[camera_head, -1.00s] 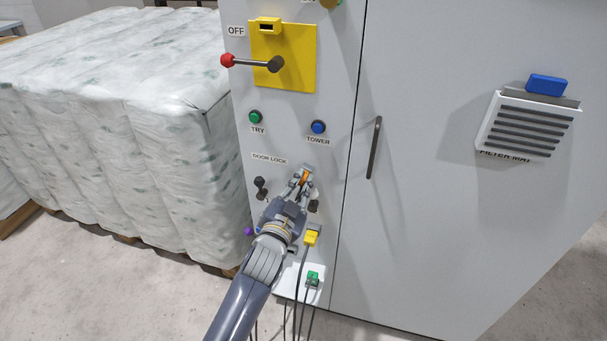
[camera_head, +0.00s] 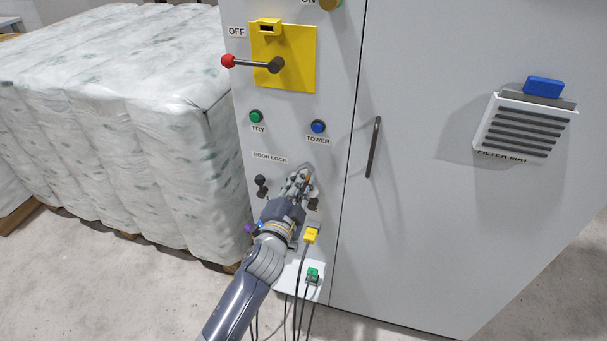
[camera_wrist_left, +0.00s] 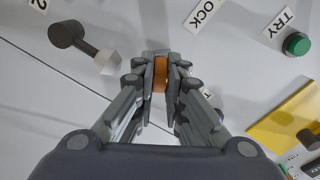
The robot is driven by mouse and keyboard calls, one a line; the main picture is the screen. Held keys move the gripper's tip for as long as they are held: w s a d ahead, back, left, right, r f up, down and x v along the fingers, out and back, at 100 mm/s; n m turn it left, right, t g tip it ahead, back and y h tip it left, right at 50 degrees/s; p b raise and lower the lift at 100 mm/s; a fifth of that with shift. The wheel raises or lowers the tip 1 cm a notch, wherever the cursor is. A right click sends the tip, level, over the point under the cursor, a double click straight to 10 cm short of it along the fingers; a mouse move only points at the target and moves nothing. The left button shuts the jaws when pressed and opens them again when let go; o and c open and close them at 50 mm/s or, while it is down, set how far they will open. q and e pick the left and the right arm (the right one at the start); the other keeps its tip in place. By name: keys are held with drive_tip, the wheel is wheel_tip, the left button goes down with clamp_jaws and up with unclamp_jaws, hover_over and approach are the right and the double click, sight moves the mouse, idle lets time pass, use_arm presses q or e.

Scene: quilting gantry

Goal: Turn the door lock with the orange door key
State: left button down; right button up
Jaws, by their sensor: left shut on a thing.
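My left gripper (camera_head: 301,178) is at the grey cabinet front, below and right of the DOOR LOCK label (camera_head: 269,158). It is shut on the orange door key (camera_head: 309,177), of which only a small part shows in the head view. In the left wrist view the orange key (camera_wrist_left: 159,74) sits between the two fingertips, close to the panel. The door lock itself is hidden behind the fingers and key, so I cannot tell how far the key is in. My right gripper is not in view.
Dark knobs flank the gripper, one at left (camera_head: 261,184) and one at right (camera_head: 314,203). A yellow plug (camera_head: 311,235) and a green plug (camera_head: 312,275) with hanging cables are below. The door handle (camera_head: 374,147) is to the right. Wrapped bales (camera_head: 120,130) stand left.

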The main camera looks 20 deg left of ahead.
use_arm(q)
drive_tip(key=m, duration=0.3)
drive_tip(key=shift+m+p, duration=0.3)
drive_tip(key=shift+m, duration=0.1)
drive_tip(key=m, duration=0.3)
drive_tip(key=shift+p, duration=0.35)
drive_tip(key=c, duration=1.6)
unclamp_jaws()
drive_tip(key=shift+o, duration=0.2)
drive_tip(key=shift+s, duration=0.1)
